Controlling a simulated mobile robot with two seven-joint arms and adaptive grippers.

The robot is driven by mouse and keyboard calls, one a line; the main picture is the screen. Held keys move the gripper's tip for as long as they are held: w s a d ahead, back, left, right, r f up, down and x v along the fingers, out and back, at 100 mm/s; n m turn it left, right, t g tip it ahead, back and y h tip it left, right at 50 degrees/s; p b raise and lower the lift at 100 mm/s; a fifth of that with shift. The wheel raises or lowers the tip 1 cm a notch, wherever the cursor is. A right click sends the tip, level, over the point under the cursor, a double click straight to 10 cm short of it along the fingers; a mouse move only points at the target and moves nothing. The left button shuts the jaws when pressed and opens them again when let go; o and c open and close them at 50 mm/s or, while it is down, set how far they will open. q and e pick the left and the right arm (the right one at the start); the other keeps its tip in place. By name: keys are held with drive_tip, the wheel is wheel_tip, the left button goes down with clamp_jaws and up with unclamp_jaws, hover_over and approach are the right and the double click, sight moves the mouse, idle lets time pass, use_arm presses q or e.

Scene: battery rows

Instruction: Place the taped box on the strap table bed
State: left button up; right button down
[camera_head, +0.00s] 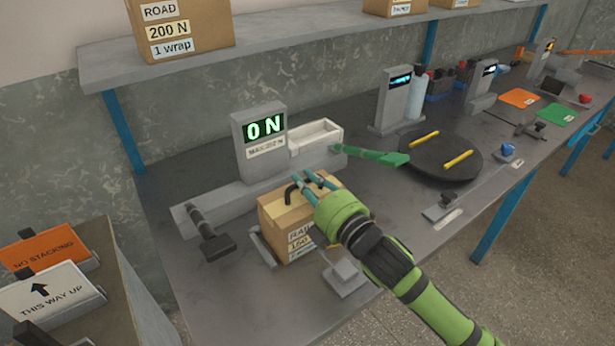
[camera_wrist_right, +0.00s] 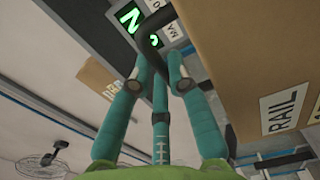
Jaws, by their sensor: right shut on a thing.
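The cardboard box (camera_head: 275,222) carries a white "RAIL" label and a black handle on top. My right gripper (camera_head: 312,184) has its teal fingers closed around that handle (camera_wrist_right: 155,28). The box stands in front of the grey strap station with the green "0 N" display (camera_head: 264,127), over the bed area. A grey rail (camera_head: 262,247) shows at its left. I cannot tell whether its underside touches the bed. In the wrist view, the box's brown side and "RAIL" label (camera_wrist_right: 284,106) fill the right. My left gripper is not in view.
A dark hammer-like lever (camera_head: 212,238) lies left of the box and a grey block (camera_head: 342,275) in front. A green-handled tool (camera_head: 375,156) and a black round turntable (camera_head: 432,163) with yellow bars are to the right. A shelf (camera_head: 280,32) overhangs the back.

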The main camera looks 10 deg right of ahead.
drive_tip(key=shift+r, duration=0.45)
drive_tip(key=shift+f, duration=0.15)
drive_tip(key=c, duration=1.2)
unclamp_jaws()
drive_tip(key=shift+f, duration=0.35)
drive_tip(key=shift+s, duration=0.1)
drive_tip(key=b+v, duration=0.1)
drive_tip(key=v, duration=1.1)
drive_tip(key=shift+r, duration=0.2)
